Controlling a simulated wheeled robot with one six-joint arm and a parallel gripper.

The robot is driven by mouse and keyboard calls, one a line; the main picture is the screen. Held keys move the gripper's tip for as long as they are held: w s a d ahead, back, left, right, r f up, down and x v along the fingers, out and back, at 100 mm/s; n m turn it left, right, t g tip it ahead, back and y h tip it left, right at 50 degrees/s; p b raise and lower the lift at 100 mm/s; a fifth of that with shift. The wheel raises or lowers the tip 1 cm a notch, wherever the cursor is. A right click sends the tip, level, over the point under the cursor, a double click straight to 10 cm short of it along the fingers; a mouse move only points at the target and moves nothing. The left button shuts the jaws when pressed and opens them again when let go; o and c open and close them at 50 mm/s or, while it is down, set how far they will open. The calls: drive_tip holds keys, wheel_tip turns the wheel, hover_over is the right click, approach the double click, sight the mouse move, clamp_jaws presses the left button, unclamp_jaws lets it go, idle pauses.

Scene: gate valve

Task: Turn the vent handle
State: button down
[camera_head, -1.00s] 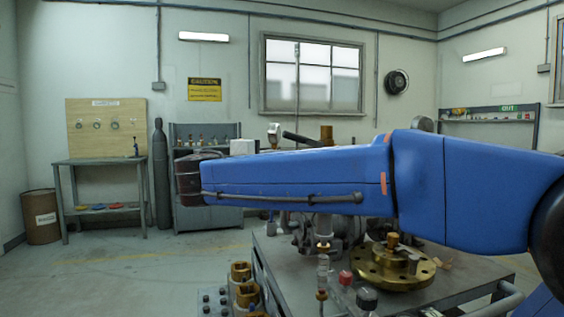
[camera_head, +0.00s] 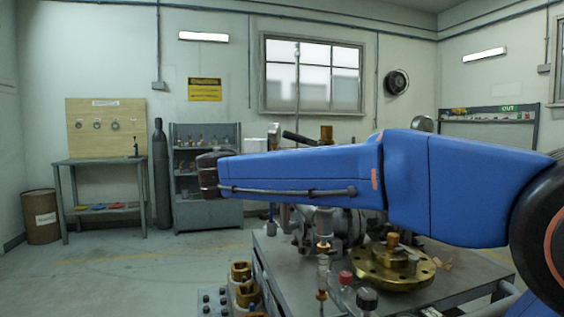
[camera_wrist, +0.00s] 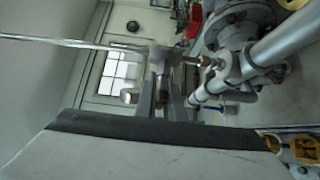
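In the wrist view my gripper (camera_wrist: 162,104) shows as two grey fingers standing apart. A small metal fitting with a brownish stem (camera_wrist: 161,84) shows between and just beyond them; I cannot tell whether they touch it. A thin pale rod (camera_wrist: 75,42) runs left from this fitting. A blue lever (camera_wrist: 220,108) sits on the pipework to the right. I cannot tell for sure which part is the vent handle. The grey valve body (camera_head: 335,224) stands behind and below the arm.
A brass flange (camera_head: 393,268) lies on the grey workbench (camera_head: 455,285). Brass fittings (camera_head: 242,285) stand at its left side. A red-capped part (camera_head: 345,278) is near the front. A shelf (camera_head: 205,218) and a gas cylinder (camera_head: 160,175) stand at the back.

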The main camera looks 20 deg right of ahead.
drive_tip(key=shift+f, duration=0.1)
drive_tip(key=shift+s+f+n+g+y, duration=0.1)
drive_tip(key=shift+f+n+g+y, duration=0.2)
drive_tip(key=shift+n+g+y, duration=0.45)
drive_tip(key=shift+s+f+n+g+y, duration=0.1)
drive_tip(key=shift+f+n+g+y, duration=0.25)
drive_tip(key=shift+n+g, duration=0.7)
drive_tip(key=c, duration=1.9)
unclamp_jaws()
drive_tip(key=shift+o, duration=0.2)
drive_tip(key=v, duration=1.7)
drive_tip(key=shift+a+r, duration=0.15)
drive_tip(key=shift+r, duration=0.1)
